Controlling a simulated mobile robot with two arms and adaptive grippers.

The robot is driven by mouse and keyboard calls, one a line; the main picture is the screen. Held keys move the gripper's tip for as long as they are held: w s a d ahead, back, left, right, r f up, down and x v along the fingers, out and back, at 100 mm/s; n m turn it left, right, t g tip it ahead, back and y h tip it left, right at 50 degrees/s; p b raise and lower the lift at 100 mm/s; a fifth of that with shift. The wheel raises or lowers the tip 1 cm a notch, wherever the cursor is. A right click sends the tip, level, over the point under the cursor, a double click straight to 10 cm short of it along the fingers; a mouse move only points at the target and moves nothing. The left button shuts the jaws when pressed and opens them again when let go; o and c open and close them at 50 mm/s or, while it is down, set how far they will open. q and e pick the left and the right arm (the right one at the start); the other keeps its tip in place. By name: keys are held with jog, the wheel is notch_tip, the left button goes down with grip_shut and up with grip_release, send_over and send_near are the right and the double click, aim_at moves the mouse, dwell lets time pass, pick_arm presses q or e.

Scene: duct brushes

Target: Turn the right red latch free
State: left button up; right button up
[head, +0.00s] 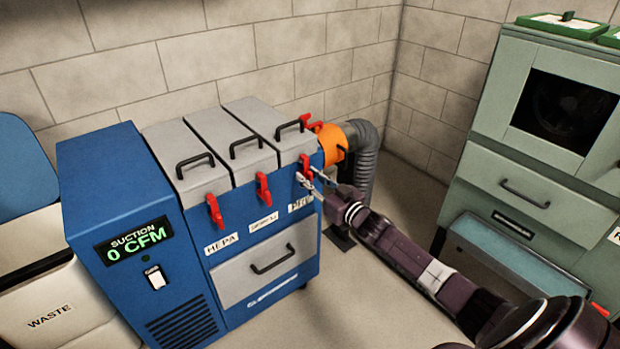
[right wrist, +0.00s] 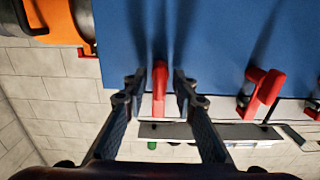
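The blue suction unit (head: 190,200) has several red latches on its front, below grey lids. The right red latch (head: 306,163) sits under the rightmost lid, above a white label. My right gripper (head: 316,182) is at this latch, with its arm coming from the lower right. In the right wrist view the latch (right wrist: 160,84) stands between the two fingers of my right gripper (right wrist: 157,88). The fingers are apart, with a visible gap on each side of the latch. My left gripper is not in view.
The middle latch (head: 263,189) is beside it and also shows in the right wrist view (right wrist: 262,92). An orange collar (head: 332,143) with a grey hose (head: 364,150) is close on the right. A green cabinet (head: 540,150) stands farther right, with bare floor between.

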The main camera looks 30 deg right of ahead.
grip_shut()
jog(key=shift+n, duration=1.3)
jog(key=shift+a+n+p, duration=0.15)
jog(key=shift+n+p, duration=0.15)
jog(key=shift+n, duration=0.6)
jog(key=n, duration=0.2)
jog(key=shift+a+f+n, duration=0.1)
jog(key=shift+n, duration=0.3)
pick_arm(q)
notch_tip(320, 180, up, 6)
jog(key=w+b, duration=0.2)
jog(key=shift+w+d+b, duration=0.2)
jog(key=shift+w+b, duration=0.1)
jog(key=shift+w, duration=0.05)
pick_arm(e)
jog(key=shift+a+f+n, duration=0.1)
jog(key=shift+f+n, duration=0.05)
jog(key=shift+n, duration=1.7)
jog(key=shift+a+f+n, duration=0.1)
jog(key=shift+n, duration=1.7)
jog(key=shift+f+n, duration=0.15)
jog(key=shift+n, duration=1.7)
